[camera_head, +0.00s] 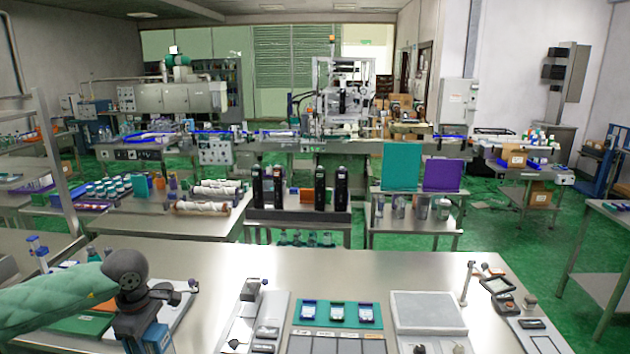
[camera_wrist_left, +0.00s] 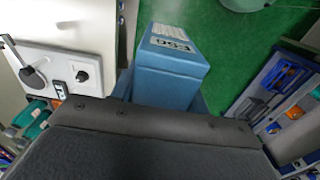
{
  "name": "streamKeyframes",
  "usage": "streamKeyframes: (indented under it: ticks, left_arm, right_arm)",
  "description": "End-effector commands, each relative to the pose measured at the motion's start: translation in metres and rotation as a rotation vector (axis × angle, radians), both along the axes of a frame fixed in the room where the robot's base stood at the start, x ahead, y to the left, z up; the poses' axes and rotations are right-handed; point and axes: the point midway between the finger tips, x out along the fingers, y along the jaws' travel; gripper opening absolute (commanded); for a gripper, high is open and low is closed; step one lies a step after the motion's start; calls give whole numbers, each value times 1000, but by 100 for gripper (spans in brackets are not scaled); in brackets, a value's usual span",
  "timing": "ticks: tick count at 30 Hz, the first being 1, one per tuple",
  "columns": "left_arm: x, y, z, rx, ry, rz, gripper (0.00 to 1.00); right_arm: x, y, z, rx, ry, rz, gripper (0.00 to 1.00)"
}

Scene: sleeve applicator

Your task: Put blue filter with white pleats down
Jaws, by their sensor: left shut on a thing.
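My left gripper (camera_head: 145,318) reaches in from the left under a green-sleeved arm, low over the front left of the steel table. It is shut on a blue block-shaped thing, taken as the blue filter (camera_head: 155,338), partly hidden below the gripper. In the left wrist view the blue filter (camera_wrist_left: 172,75) stands out beyond the dark gripper body, with a white, dark-lettered panel on its top. The fingertips are mostly hidden. My right gripper is in neither view.
The near steel table (camera_head: 330,262) is clear along its back. A green mat with small blue-framed items (camera_head: 337,312), a grey-white flat plate (camera_head: 428,310) and a post (camera_head: 467,283) stand at its front. A white device with a knob (camera_wrist_left: 60,60) shows in the wrist view.

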Motion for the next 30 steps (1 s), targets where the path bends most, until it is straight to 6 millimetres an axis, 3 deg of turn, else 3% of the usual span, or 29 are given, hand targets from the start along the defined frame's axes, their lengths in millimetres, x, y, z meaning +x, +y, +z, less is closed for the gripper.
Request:
streamKeyframes:
  ticks: [8, 16, 22, 30]
  left_arm:
    - [6, 2, -30, -1, 2, 3, 16]
    - [0, 4, -95, 0, 3, 3, 16]
    - [-9, 3, -132, 0, 1, 0, 16]
    - [-13, 1, -150, 0, 0, -11, 16]
  right_arm:
    - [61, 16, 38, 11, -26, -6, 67]
    - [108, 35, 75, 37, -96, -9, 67]
    - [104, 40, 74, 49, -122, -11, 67]
    - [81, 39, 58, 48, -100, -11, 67]
